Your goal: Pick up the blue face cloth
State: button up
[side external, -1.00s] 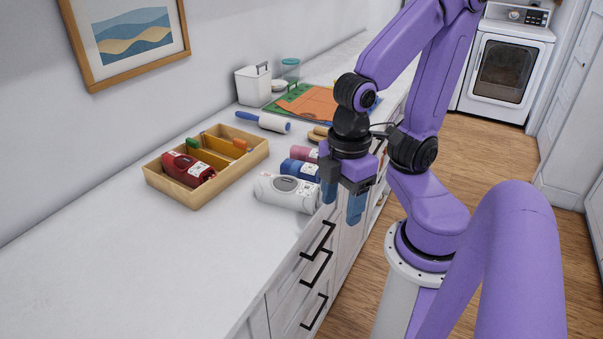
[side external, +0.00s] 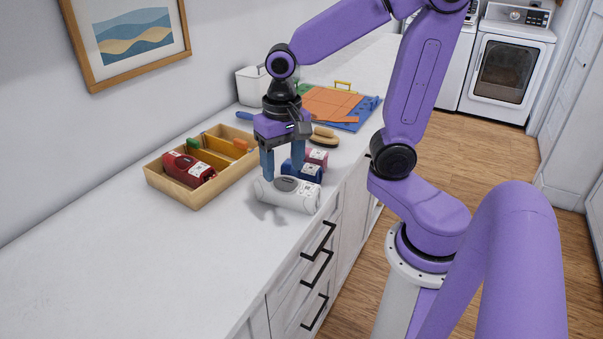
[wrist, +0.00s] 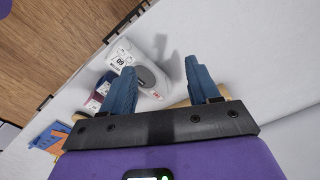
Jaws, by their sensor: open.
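A flat blue cloth-like piece (side external: 370,107) lies at the far part of the counter, partly covered by an orange piece (side external: 333,103). It also shows at the lower left of the wrist view (wrist: 43,140). I cannot tell for certain that it is the face cloth. My gripper (side external: 282,178) is open and empty, pointing down over the near part of the counter, well short of the blue piece. Its two blue fingers (wrist: 158,68) straddle the view of a white bottle (side external: 289,194) lying below; I see no clear contact.
Blue (side external: 302,171) and pink (side external: 317,157) bottles lie beyond the white one. A wooden tray (side external: 185,203) with a red bottle (side external: 188,169) stands left. A brush (side external: 325,137) and white bin (side external: 252,86) are farther back. The near left counter (side external: 120,255) is clear.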

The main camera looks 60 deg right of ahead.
jog(key=w+d+m, duration=0.4)
jog(key=m, duration=0.4)
jog(key=r+m, duration=0.2)
jog(key=m, duration=2)
send_over(305, 165)
jog(key=f, duration=1.1)
jog(key=shift+s+a, duration=0.2)
jog(key=shift+s, duration=0.1)
jog(key=shift+w+d+f, duration=0.1)
jog(key=shift+w+f, duration=0.05)
jog(key=shift+f, duration=1.25)
jog(key=shift+w+d+f, duration=0.1)
jog(key=shift+f, duration=1.25)
jog(key=c, duration=0.7)
